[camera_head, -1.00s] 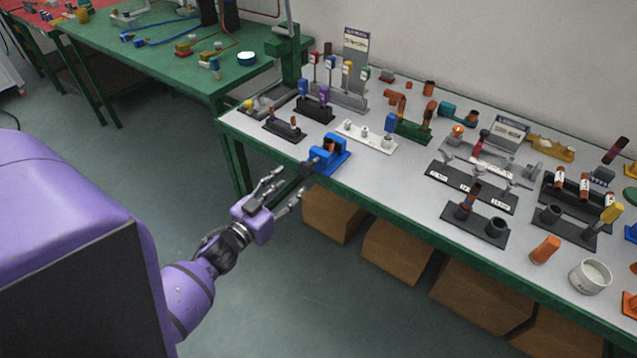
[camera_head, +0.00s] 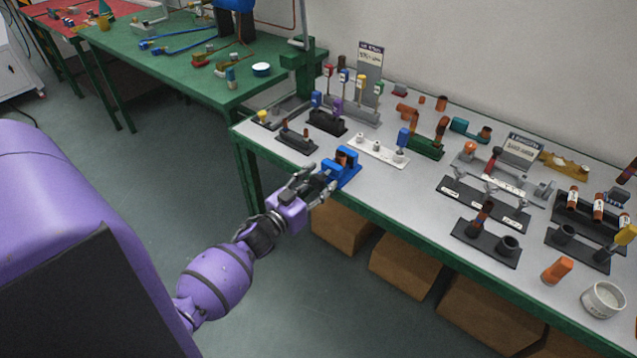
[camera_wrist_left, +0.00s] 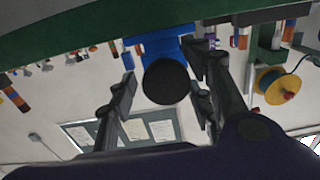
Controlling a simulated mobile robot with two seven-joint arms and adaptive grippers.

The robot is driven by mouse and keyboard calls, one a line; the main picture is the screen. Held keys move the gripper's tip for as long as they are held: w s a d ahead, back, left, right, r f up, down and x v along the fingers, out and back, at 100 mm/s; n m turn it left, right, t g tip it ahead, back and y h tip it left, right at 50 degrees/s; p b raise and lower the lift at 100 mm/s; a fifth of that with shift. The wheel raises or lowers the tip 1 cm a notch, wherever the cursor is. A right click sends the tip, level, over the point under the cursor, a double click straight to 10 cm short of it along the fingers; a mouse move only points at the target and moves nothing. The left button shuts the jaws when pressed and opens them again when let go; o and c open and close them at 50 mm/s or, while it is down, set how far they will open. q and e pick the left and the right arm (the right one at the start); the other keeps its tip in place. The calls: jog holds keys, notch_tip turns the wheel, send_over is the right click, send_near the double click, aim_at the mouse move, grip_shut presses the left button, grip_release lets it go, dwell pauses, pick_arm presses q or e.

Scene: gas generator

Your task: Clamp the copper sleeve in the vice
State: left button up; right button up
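The blue vice (camera_head: 345,174) stands at the near edge of the grey-topped bench. A copper-coloured piece (camera_head: 347,156), which looks like the sleeve, sits between its jaws; how tightly it is held I cannot tell. The vice's black handle end (camera_head: 318,181) points toward me. My left gripper (camera_head: 318,184) is at this end. In the left wrist view the round black knob (camera_wrist_left: 166,82) lies between the open fingers (camera_wrist_left: 160,92), with gaps visible on both sides, and the blue vice body (camera_wrist_left: 158,42) is behind it. My right gripper is not in view.
A black stand with small pegs (camera_head: 297,142) is left of the vice. A white holder (camera_head: 377,151) is behind it to the right. Cardboard boxes (camera_head: 405,263) stand under the bench. The floor left of the bench (camera_head: 185,180) is free.

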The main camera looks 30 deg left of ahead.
pick_arm(q)
jog(key=c, duration=1)
